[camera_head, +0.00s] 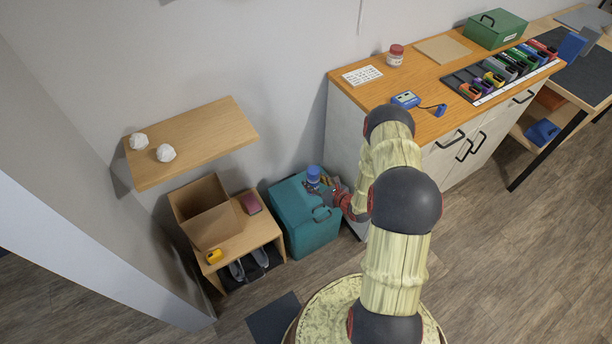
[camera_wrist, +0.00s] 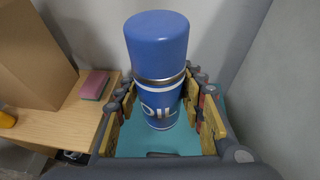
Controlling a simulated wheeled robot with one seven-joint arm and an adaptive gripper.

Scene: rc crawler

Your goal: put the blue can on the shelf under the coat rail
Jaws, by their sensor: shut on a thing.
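I cannot tell whether the can touches the chest lid. A wooden wall shelf (camera_head: 205,138) is up and left of the can, with two white crumpled lumps (camera_head: 152,147) at its left end. No coat rail shows in either view.
The teal chest (camera_head: 310,232) stands beneath the can. Left of it, a low wooden bench (camera_head: 240,243) holds an open cardboard box (camera_head: 204,212), a pink block (camera_head: 251,203) and a yellow item (camera_head: 214,256). A cabinet (camera_head: 350,120) stands right. The wall shelf's middle and right are bare.

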